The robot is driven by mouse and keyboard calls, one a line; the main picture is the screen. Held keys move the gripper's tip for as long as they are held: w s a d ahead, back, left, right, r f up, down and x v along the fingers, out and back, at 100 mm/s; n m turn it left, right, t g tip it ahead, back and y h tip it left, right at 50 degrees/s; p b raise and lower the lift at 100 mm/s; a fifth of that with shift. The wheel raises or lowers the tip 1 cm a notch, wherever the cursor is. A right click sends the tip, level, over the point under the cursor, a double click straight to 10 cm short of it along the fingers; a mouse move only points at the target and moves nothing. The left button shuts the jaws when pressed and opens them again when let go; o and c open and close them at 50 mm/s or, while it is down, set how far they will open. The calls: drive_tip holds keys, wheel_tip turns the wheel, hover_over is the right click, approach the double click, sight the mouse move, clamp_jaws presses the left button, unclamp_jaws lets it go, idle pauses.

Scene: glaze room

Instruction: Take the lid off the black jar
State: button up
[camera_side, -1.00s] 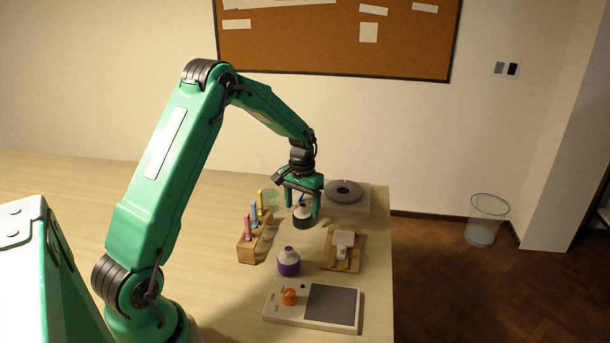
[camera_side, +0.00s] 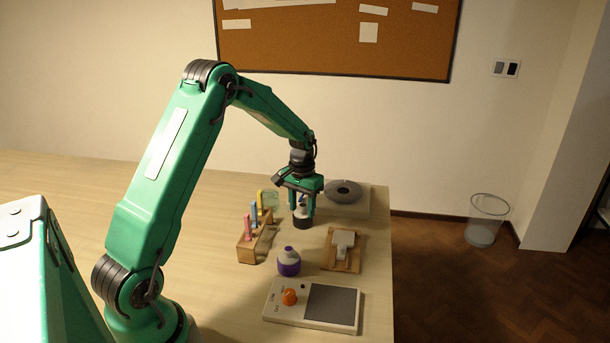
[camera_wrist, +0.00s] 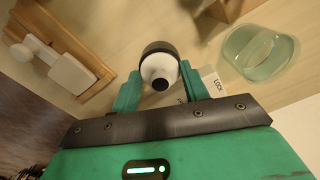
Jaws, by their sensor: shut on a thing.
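The black jar (camera_side: 302,224) stands upright on the table near the far end, with its pale lid (camera_side: 303,209) on top. In the wrist view the white lid (camera_wrist: 160,68) has a dark knob, and the jar's black body (camera_wrist: 160,46) shows beyond it. My gripper (camera_side: 303,212) is over the jar, its two fingers shut on the lid from both sides. It also shows in the wrist view (camera_wrist: 157,88). The lid still appears seated on the jar. The fingers hide part of it.
A purple jar (camera_side: 288,265) with a pale lid stands nearer. Around are a wooden rack (camera_side: 248,249) of colored tools, a wooden board (camera_side: 342,262) with a white piece, a grey disc (camera_side: 343,191), a clear glass (camera_wrist: 258,52) and a panel (camera_side: 332,306) with an orange knob.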

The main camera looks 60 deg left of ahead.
sight(304, 206)
drive_tip(key=shift+r, duration=0.15)
drive_tip(key=shift+r, duration=0.5)
drive_tip(key=r, duration=0.3)
drive_tip(key=shift+d+r, duration=0.1)
drive_tip(key=shift+d, duration=0.2)
drive_tip(key=s+d+r, duration=0.1)
drive_tip(key=d+r, duration=0.5)
drive_tip(key=d, duration=0.5)
drive_tip(key=shift+s+r, duration=0.25)
drive_tip(key=s+d+f, duration=0.3)
drive_tip(key=s+d, duration=0.3)
drive_tip(key=s, duration=0.2)
drive_tip(key=w+a+f, duration=0.1)
drive_tip(key=a+f, duration=0.1)
drive_tip(key=a, duration=0.1)
drive_tip(key=w+a+f, duration=0.1)
drive_tip(key=a+f, duration=0.1)
drive_tip(key=a, duration=0.2)
drive_tip(key=w+a+f, duration=0.1)
drive_tip(key=a+f, duration=0.2)
drive_tip(key=a, duration=0.1)
drive_tip(key=shift+a, duration=0.1)
drive_tip(key=shift+f, duration=2)
